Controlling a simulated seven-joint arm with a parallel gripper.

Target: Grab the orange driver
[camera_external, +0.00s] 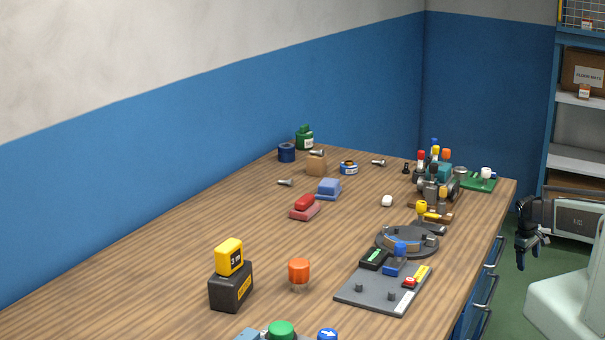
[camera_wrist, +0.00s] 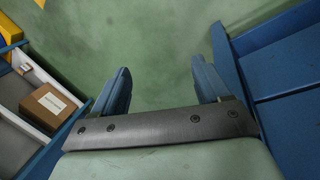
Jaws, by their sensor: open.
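Several drivers with coloured handles stand upright in a cluster at the back right of the table in the external view. One has an orange handle (camera_external: 446,154), with a red-topped and a yellow-topped handle to its left. Its lower part is hidden behind other items. My gripper (camera_external: 528,252) hangs off the table's right side, pointing down, well apart from the drivers. In the wrist view my gripper (camera_wrist: 162,82) is open and empty, with green floor between its fingers. No driver shows in the wrist view.
The wooden table (camera_external: 170,270) holds a grey board (camera_external: 375,294), a dark round turntable (camera_external: 425,250) and an orange-capped item (camera_external: 299,270). A green tray (camera_external: 480,182) lies right of the drivers. Shelves (camera_external: 575,100) stand at the right. The table's left front is clear.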

